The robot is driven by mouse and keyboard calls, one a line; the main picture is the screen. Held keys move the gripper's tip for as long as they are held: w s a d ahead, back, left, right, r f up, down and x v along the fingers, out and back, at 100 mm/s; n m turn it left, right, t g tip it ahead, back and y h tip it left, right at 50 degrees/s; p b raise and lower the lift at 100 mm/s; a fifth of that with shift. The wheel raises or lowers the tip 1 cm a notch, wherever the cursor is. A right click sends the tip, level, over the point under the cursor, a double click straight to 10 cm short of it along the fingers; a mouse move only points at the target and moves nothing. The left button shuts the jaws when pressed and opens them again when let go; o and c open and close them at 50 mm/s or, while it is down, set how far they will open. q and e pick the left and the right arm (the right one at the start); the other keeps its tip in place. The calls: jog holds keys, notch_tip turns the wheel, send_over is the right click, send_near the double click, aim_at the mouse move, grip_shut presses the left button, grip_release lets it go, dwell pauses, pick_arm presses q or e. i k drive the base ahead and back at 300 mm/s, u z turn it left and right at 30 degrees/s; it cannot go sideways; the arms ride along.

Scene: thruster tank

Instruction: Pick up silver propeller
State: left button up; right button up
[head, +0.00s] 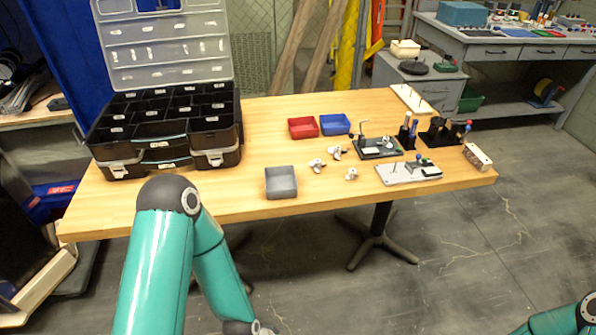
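Three small whitish-silver propellers lie on the wooden table: one at the left (317,165), one farther back (336,152) and one nearer the front edge (351,174). They are small in the picture, and I cannot tell their finishes apart. No gripper is seen near them. My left arm rises in front of the table and bends down to the bottom edge, where its wrist is cut off. Only a piece of my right arm shows in the bottom right corner. Neither gripper's fingers are in view.
A grey bin (281,182) stands left of the propellers, with red (303,127) and blue (334,124) bins behind. A black fixture (379,150), a light plate (400,173) and tool racks stand right. An open organizer case (165,135) fills the left end.

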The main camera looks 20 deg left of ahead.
aim_at(317, 164)
jog(key=z, duration=0.15)
jog(key=i, duration=0.9)
jog(key=u, duration=0.05)
